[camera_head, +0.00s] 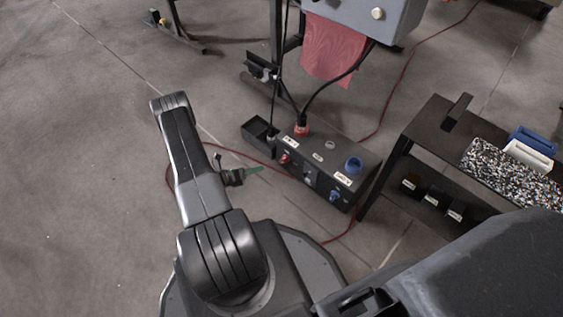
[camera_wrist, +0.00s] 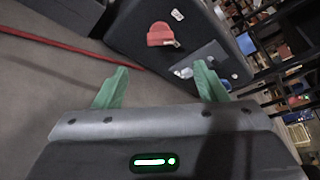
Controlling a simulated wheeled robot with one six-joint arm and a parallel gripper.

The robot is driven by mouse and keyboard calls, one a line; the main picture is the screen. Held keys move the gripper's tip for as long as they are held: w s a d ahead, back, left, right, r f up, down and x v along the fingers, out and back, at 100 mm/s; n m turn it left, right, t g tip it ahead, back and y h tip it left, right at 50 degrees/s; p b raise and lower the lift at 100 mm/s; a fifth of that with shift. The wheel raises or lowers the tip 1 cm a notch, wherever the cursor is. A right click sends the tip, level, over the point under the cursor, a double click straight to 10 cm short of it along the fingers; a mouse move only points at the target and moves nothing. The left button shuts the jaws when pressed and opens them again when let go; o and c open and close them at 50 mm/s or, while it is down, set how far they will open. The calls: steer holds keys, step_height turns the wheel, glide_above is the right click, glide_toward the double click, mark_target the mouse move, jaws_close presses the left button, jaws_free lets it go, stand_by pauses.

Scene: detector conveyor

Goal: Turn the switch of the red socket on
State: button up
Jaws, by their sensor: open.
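The black power box (camera_head: 318,187) stands on the floor in the head view. The red socket (camera_head: 301,129) is on its top with a dark cable rising from it. A red switch (camera_head: 285,158) is on the box's front face, on the left. In the wrist view the red switch (camera_wrist: 160,34) is large, beyond my fingers, on the dark box face (camera_wrist: 130,40). My gripper (camera_wrist: 160,86) has green fingers that are spread wide with nothing between them. In the head view my gripper (camera_head: 252,170) is just left of the box, apart from the switch.
A blue socket (camera_head: 353,165) and blue switch (camera_head: 334,196) are at the box's right. A black open bin (camera_head: 262,131) stands behind left. A dark table (camera_head: 424,134) stands to the right. Red cable (camera_head: 229,149) runs over the floor. Floor at left is clear.

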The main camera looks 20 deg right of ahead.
mark_target(281, 161)
steer(key=b+x, duration=0.3)
steer(key=x, duration=0.9)
steer(key=shift+d+f+b, duration=0.2)
steer(key=shift+d+b, duration=0.1)
steer(key=shift+d, duration=0.1)
steer(key=c, duration=1)
